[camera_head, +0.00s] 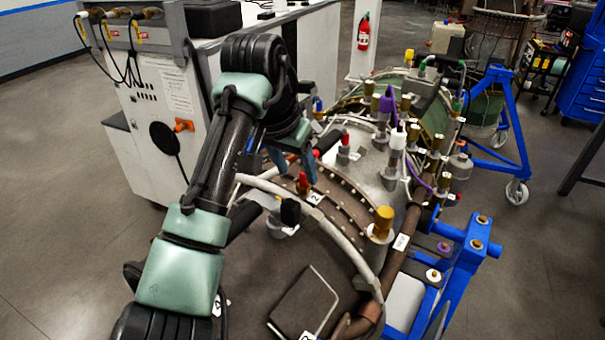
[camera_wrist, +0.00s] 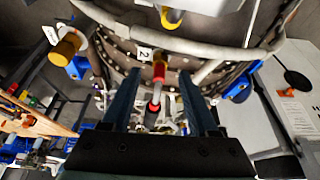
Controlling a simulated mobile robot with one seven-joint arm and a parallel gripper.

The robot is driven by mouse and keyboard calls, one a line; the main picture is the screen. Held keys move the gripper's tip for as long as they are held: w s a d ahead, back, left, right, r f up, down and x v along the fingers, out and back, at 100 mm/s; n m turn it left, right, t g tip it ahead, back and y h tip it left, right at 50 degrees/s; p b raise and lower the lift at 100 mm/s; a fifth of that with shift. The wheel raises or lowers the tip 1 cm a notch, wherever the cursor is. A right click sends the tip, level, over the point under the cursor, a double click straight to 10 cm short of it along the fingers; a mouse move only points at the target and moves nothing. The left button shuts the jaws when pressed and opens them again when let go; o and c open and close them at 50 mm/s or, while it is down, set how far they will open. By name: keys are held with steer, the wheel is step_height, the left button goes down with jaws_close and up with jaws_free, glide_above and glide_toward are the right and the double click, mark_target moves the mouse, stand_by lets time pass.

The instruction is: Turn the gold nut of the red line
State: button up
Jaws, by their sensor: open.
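A short upright red fitting (camera_head: 303,181) stands on the curved brown band of the turbine, beside a label marked 2. In the wrist view the red fitting (camera_wrist: 159,73) shows between my fingers, with a pale rod-like part below it. A gold nut on this fitting is too small to make out clearly. My gripper (camera_head: 297,174) is open, its two blue fingers pointing down close to the red fitting. In the wrist view the fingers of my gripper (camera_wrist: 158,76) lie on either side of it with gaps. I cannot tell whether their tips are level with it.
A large gold knob (camera_head: 383,222) and a black-capped fitting (camera_head: 290,211) stand nearby. Another red-capped fitting (camera_head: 344,138) is farther back. Purple and white fittings crowd the right. A pale pipe (camera_head: 330,227) curves along the band. A white cabinet (camera_head: 150,100) stands left.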

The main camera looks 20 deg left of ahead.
mark_target(302, 186)
steer(key=shift+p+x, duration=0.6)
steer(key=shift+x, duration=1.8)
jaws_close()
